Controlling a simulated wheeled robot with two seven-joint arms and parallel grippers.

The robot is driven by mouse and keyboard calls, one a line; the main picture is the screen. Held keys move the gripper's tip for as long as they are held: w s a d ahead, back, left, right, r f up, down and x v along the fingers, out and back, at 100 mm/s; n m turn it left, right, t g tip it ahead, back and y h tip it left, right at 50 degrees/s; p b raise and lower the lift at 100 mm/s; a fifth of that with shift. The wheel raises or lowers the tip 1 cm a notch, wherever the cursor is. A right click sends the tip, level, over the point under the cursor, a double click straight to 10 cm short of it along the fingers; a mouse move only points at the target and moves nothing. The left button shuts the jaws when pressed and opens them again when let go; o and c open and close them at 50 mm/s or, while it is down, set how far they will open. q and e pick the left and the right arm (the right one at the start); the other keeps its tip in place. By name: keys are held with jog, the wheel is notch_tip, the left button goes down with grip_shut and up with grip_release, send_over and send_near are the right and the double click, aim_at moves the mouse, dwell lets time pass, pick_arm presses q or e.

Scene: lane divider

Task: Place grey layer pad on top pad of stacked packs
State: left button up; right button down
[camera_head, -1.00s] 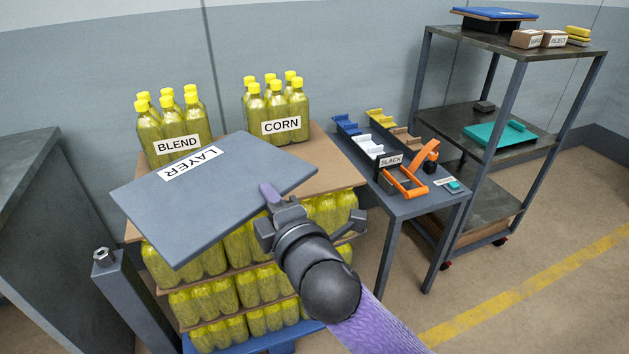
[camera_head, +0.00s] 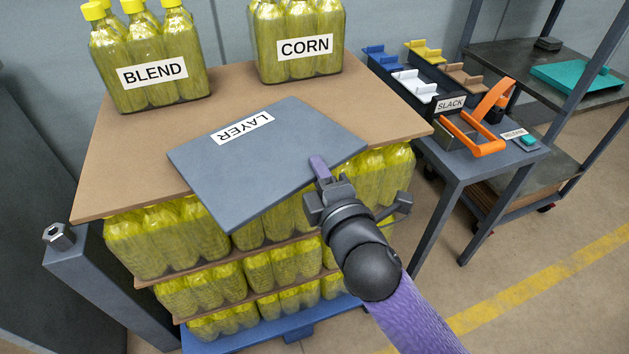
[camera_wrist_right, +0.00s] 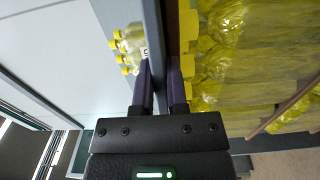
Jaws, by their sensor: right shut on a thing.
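The grey layer pad (camera_head: 265,165), labelled LAYER, is a flat sheet held near its right edge by my right gripper (camera_head: 319,180). In the right wrist view the gripper fingers (camera_wrist_right: 162,90) close on the pad's edge (camera_wrist_right: 153,25). The pad is over the front of the brown top pad (camera_head: 110,165) of the stacked packs (camera_head: 165,240), with its near corner past the front edge. I cannot tell whether the two touch. My left gripper is not in view.
Bottle groups labelled BLEND (camera_head: 155,72) and CORN (camera_head: 305,46) stand on the back of the brown pad. A side table (camera_head: 468,165) with bins and an orange-handled tool (camera_head: 475,135) is at right, near a shelf rack (camera_head: 500,55). A grey post (camera_head: 95,280) stands front left.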

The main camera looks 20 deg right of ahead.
jog(key=shift+f, duration=0.1)
jog(key=c, duration=1.1)
grip_release()
jog(key=shift+f, duration=0.1)
jog(key=o, duration=0.4)
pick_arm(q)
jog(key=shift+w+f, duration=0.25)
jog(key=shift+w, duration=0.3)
pick_arm(e)
jog(key=shift+o, duration=0.2)
